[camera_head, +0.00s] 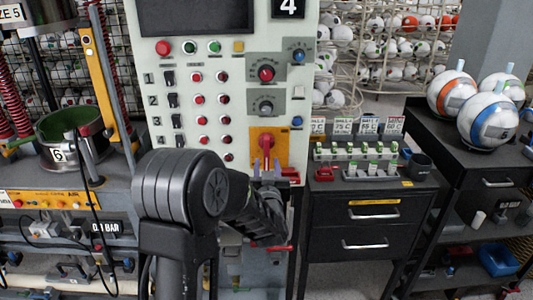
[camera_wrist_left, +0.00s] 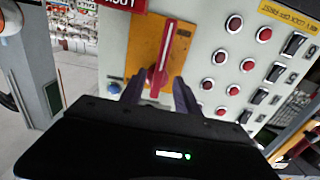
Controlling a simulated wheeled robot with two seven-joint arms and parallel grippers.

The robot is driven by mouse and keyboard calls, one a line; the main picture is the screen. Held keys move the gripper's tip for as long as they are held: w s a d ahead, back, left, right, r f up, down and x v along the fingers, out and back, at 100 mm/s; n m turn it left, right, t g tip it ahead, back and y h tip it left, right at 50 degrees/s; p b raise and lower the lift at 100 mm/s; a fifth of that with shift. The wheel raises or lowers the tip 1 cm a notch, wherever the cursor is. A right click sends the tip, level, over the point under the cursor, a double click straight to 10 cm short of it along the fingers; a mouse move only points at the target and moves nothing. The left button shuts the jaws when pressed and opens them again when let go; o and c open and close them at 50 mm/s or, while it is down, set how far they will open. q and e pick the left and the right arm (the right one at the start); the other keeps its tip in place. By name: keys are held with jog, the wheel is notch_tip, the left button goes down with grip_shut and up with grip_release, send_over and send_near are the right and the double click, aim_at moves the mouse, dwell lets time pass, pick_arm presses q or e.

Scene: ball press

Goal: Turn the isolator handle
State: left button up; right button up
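The red isolator handle (camera_head: 266,146) sits on an orange plate (camera_head: 279,133) low on the grey control panel. The handle (camera_wrist_left: 160,66) stands out as a long red bar in the left wrist view, on the same orange plate (camera_wrist_left: 146,40). My left gripper (camera_head: 268,178) is just below the handle in the head view. In the left wrist view its two fingers (camera_wrist_left: 159,88) are apart, one on each side of the handle's near end, with gaps visible. The gripper looks open. My left arm hides the panel's lower part. My right gripper is not in view.
Red buttons (camera_head: 197,98) and black switches (camera_head: 172,100) fill the panel left of the handle. A red sign (camera_wrist_left: 112,3) is close beside the orange plate. A black drawer cabinet (camera_head: 365,222) stands to the right, and a workbench (camera_head: 50,180) to the left.

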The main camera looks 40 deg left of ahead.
aim_at(266, 156)
pick_arm(q)
jog(key=p+x, duration=0.1)
jog(key=x, duration=0.4)
jog(key=shift+a+r, duration=0.1)
jog(key=shift+p+x, duration=0.35)
jog(key=shift+x, duration=0.4)
jog(key=shift+c, duration=0.6)
grip_shut()
